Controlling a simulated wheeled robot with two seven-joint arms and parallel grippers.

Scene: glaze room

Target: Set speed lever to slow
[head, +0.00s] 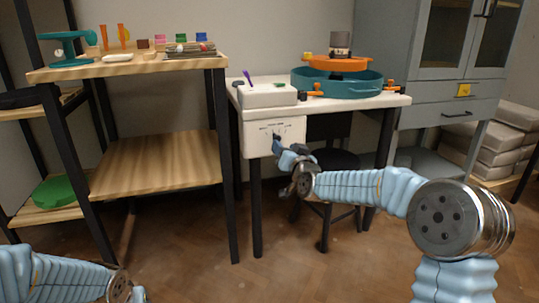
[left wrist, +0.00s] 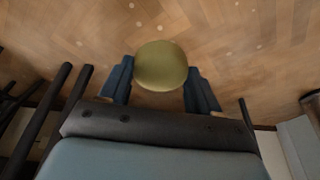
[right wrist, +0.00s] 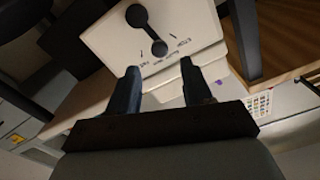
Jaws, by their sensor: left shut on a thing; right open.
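The speed lever (right wrist: 148,32) is a black bar with rounded ends on a white box (right wrist: 198,22) in the right wrist view. In the head view the white box (head: 257,148) hangs at the table's front, with the lever mostly behind my gripper. My right gripper (right wrist: 160,68) is open and empty; the lever's lower end appears between and just beyond its fingertips. I cannot tell if they touch. My left gripper (left wrist: 160,82) is shut on a round olive-green thing (left wrist: 161,62) above the floor.
The white table (head: 400,101) carries a teal basin (head: 340,91) with an orange ring (head: 338,63), and a pale block (head: 267,95). A dark stool (head: 335,162) stands beneath. A wooden shelf (head: 150,172) is at left, a grey cabinet (head: 440,99) at right.

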